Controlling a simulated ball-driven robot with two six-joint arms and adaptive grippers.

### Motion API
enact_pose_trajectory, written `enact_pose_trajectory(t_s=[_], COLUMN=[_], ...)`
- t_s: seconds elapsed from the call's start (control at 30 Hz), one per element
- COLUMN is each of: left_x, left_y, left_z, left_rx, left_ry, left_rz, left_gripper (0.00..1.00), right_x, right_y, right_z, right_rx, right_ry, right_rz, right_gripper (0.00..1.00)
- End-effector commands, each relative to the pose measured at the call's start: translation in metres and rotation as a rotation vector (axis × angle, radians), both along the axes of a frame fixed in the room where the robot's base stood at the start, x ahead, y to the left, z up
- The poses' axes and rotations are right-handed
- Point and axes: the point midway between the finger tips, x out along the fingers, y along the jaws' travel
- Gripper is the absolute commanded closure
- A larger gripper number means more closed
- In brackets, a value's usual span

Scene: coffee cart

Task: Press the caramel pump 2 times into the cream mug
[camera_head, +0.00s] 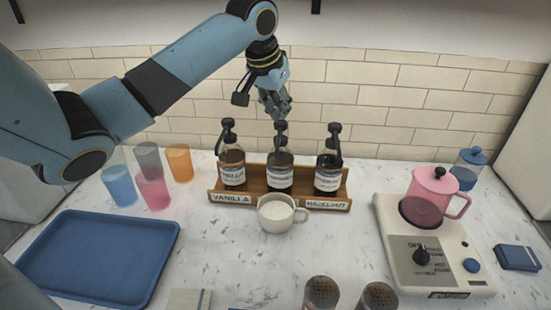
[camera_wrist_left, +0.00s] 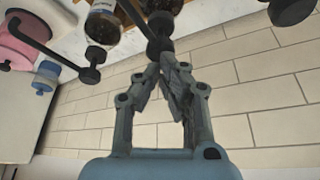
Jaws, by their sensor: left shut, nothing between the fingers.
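Three pump bottles stand in a wooden rack (camera_head: 218,196). The middle one, the caramel bottle (camera_head: 280,173), has a dark pump head (camera_head: 281,128). Its own front label is too small to read. The cream mug (camera_head: 274,213) stands upright in front of the middle bottle, handle to the right, with a pale content. My left gripper (camera_head: 283,116) is shut and empty, pointing down just above the middle pump head. In the left wrist view its fingertips (camera_wrist_left: 172,58) are close to a dark pump head (camera_wrist_left: 160,24); I cannot tell whether they touch. My right gripper is not in view.
The vanilla bottle (camera_head: 231,170) and hazelnut bottle (camera_head: 328,172) flank the middle one closely. Coloured cups (camera_head: 152,188) and a blue tray (camera_head: 97,258) are at left. A pink pot (camera_head: 431,194) sits on a hot plate (camera_head: 393,240) at right. Two shakers (camera_head: 321,293) stand in front.

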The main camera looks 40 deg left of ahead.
Motion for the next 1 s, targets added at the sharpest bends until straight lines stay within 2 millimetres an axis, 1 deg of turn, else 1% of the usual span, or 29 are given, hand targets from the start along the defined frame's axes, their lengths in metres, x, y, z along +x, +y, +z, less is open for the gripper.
enact_pose_trajectory(t_s=[0.67, 1.0], left_x=[-0.001, -0.001], left_y=[-0.001, -0.001], left_z=[-0.026, -0.022], left_rx=[-0.002, -0.003], left_ry=[0.003, 0.005], left_rz=[0.001, 0.000], left_gripper=[1.00, 1.00], right_x=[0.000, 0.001], right_y=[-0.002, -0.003], right_z=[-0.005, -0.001], right_rx=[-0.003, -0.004], right_ry=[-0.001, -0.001], right_rz=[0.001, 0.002], right_gripper=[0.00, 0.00])
